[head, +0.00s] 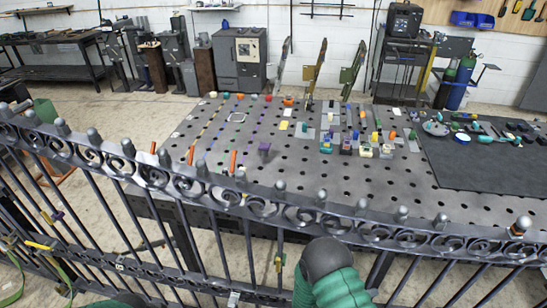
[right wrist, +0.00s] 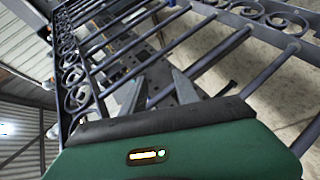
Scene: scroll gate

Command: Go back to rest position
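The dark metal scroll gate (head: 262,207) runs across the head view, with curled scrolls, rounded finials and upright bars. In the right wrist view its scrolls (right wrist: 68,75) and bars fill the left and top. My right arm, with a green sleeve and dark rounded end, shows at the bottom centre of the head view, against the gate's rail. My right gripper (right wrist: 158,78) has its two grey fingers apart, pointing at the bars. Nothing is clearly held; I cannot tell if the fingers touch a bar. My left gripper is not in view; only a green bit of arm shows bottom left.
Behind the gate stands a perforated metal table (head: 210,150) with several small coloured parts and orange clamps. A dark mat (head: 480,165) covers its right side. A grey cabinet (head: 240,60) and gas cylinders (head: 458,82) stand by the back wall. Concrete floor shows through the bars.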

